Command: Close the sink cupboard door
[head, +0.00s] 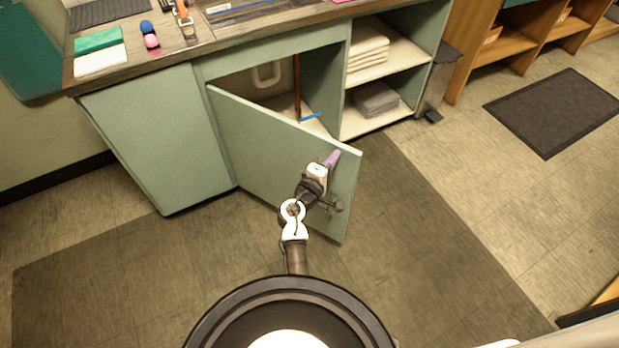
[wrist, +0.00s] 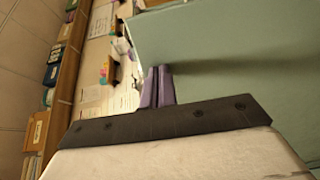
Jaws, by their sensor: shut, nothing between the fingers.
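The sink cupboard door (head: 275,150) is pale green and stands open, swung out from the cabinet, hinged at its left side. The cupboard interior (head: 270,88) shows behind it, with a pipe inside. A knob (head: 337,206) sits near the door's free edge. My gripper (head: 333,158) is at the door's upper free corner in the head view, its purple fingers shut with nothing between them. In the wrist view the purple fingertips (wrist: 158,72) are close to the green door panel (wrist: 230,60). I cannot tell whether they touch it.
Open shelves with folded towels (head: 366,50) stand right of the cupboard opening. A grey bin (head: 440,80) stands beside them. The counter (head: 230,35) above carries small items. A dark mat (head: 150,265) covers the floor in front; the floor around the door looks clear.

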